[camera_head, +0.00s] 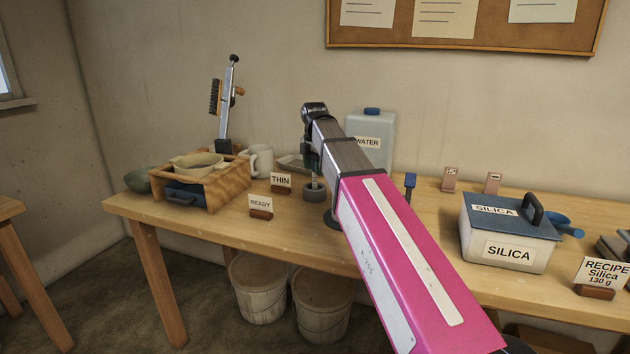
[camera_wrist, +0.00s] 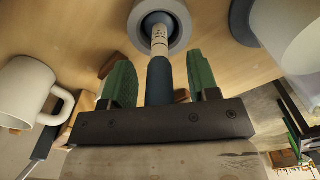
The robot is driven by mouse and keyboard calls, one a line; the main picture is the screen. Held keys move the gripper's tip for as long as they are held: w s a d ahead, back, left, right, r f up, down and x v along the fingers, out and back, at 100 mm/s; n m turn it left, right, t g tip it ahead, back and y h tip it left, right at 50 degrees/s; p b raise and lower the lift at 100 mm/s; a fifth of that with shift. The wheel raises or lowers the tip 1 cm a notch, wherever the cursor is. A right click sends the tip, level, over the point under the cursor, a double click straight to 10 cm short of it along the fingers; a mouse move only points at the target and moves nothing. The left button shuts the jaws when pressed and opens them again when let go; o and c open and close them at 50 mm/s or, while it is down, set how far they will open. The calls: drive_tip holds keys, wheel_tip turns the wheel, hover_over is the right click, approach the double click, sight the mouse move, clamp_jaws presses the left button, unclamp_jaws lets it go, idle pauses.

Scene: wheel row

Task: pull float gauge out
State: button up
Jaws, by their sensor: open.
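The float gauge stands upright in a grey round holder (camera_head: 314,194). In the wrist view the gauge (camera_wrist: 160,80) shows a dark blue upper part and a pale marked stem, which runs down into the opening of the holder (camera_wrist: 180,33). My gripper (camera_wrist: 160,78) is open, with one green finger on each side of the gauge's blue part. Gaps show between both fingers and the gauge. In the head view my gripper (camera_head: 312,160) is above the holder, partly hidden by my arm. The gauge's lower end is hidden inside the holder.
A white mug (camera_wrist: 28,92) is close by on the left in the wrist view. A THIN card (camera_head: 281,181) and a READY card (camera_head: 261,204) stand to the holder's left. The water jug (camera_head: 371,135) is behind, and the silica box (camera_head: 509,250) is to the right.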

clamp_jaws()
drive_tip(key=shift+r, duration=0.7)
idle(0.4)
drive_tip(key=shift+r, duration=5.45)
